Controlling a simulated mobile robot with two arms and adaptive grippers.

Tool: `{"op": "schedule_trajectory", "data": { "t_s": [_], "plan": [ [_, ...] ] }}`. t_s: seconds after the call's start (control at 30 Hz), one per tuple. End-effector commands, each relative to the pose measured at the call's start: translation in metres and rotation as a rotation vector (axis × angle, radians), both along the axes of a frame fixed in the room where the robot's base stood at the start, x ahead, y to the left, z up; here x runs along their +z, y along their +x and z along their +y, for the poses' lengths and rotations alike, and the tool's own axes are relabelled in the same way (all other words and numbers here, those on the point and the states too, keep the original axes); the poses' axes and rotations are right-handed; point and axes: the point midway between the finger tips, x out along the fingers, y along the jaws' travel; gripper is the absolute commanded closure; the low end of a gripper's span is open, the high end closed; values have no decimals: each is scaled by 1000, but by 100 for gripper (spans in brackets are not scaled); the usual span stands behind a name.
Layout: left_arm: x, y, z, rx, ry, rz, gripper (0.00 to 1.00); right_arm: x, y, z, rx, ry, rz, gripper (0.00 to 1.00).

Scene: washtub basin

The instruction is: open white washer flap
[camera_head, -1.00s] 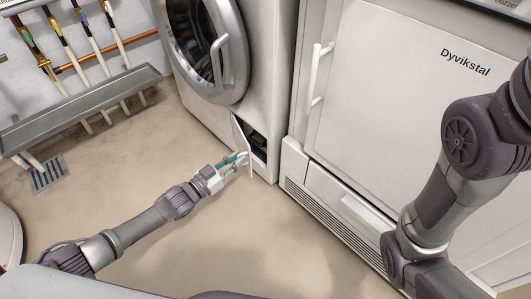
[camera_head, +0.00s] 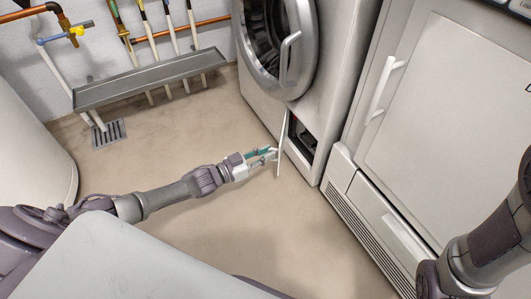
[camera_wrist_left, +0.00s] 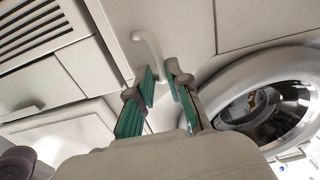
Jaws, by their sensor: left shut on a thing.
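The white washer (camera_head: 331,75) stands at the upper middle of the head view. Its small white flap (camera_head: 282,140), low on the front, stands open and is seen nearly edge-on. The dark recess (camera_head: 302,138) behind it shows to its right. My left gripper (camera_head: 271,155) is shut on the flap's outer part, in front of the washer. In the left wrist view the green finger pads (camera_wrist_left: 162,91) show, but I cannot make out the flap clearly between them. My right arm shows at the right edge of the head view; its gripper is out of view.
The washer's round door (camera_head: 277,45) is above the flap. A white dryer (camera_head: 440,110) with a vertical handle (camera_head: 383,88) stands close on the right. A grey trough (camera_head: 150,80) and pipes are on the back wall, with a floor drain (camera_head: 109,133) below. The floor in front is clear.

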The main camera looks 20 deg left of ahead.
Motion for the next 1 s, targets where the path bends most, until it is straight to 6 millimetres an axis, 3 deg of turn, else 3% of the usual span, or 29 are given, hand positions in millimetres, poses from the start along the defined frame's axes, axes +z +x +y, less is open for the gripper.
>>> {"op": "schedule_trajectory", "data": {
  "t_s": [0.03, 0.1, 0.13, 0.2, 0.63, 1.0],
  "plan": [
    [5, 14, 16, 44, 6, 5, 100, -1, 0, 0, 0, 0, 0, 60],
    [5, 14, 16, 44, 6, 5, 100, -1, 0, 0, 0, 0, 0, 60],
    [5, 14, 16, 44, 6, 5, 78, -1, 0, 0, 0, 0, 0, 60],
    [5, 14, 16, 43, 6, 4, 66, -1, -1, 0, 0, 0, -1, 60],
    [4, 5, 20, 41, 7, 3, 66, 0, 0, -1, 1, 4, 1, 60],
    [2, -60, 59, 30, 7, 5, 66, 0, -1, 0, 1, 1, -2, 60]
  ]
}}
